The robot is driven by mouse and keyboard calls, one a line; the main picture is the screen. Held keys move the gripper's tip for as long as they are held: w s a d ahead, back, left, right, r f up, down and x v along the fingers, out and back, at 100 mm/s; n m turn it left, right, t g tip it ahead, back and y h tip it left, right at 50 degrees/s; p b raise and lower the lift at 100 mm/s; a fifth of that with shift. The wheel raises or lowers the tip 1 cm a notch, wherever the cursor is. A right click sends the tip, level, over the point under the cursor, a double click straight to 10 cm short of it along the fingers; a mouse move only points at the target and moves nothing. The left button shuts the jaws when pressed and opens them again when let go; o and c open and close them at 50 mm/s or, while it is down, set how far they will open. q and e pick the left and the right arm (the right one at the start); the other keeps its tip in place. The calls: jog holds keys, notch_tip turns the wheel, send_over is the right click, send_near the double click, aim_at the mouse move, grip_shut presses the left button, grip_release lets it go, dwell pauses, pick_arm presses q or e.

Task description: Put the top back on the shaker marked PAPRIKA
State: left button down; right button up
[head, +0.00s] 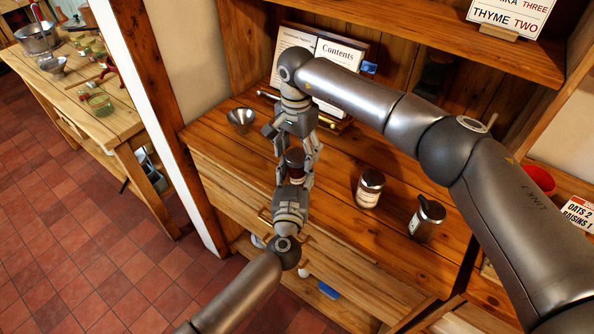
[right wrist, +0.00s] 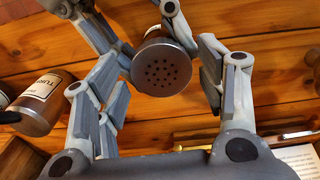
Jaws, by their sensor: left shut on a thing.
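A dark red-brown shaker (head: 295,158) is upright between my two grippers above the front of the wooden counter; its label cannot be read. My left gripper (head: 294,175) is shut on it from the front. In the right wrist view the shaker's round metal top with holes (right wrist: 160,70) sits on its end, facing the camera. My right gripper (head: 300,140) is over the shaker from behind. In the right wrist view its fingers (right wrist: 162,85) are spread on both sides of the top, with gaps; they look open and empty.
Two other shakers (head: 368,188) (head: 427,220) stand to the right on the counter; one shows a label beginning TUR (right wrist: 40,100) in the right wrist view. A book (head: 340,55) leans behind. A sign (head: 510,15) stands on the shelf.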

jog(key=shift+r, duration=0.1)
jog(key=shift+r, duration=2.2)
jog(key=shift+w+r, duration=0.1)
jog(key=shift+r+n, duration=1.65)
jog(key=shift+n, duration=0.45)
jog(key=shift+f, duration=0.1)
jog(key=shift+f, duration=3.95)
jog(key=shift+c, duration=0.3)
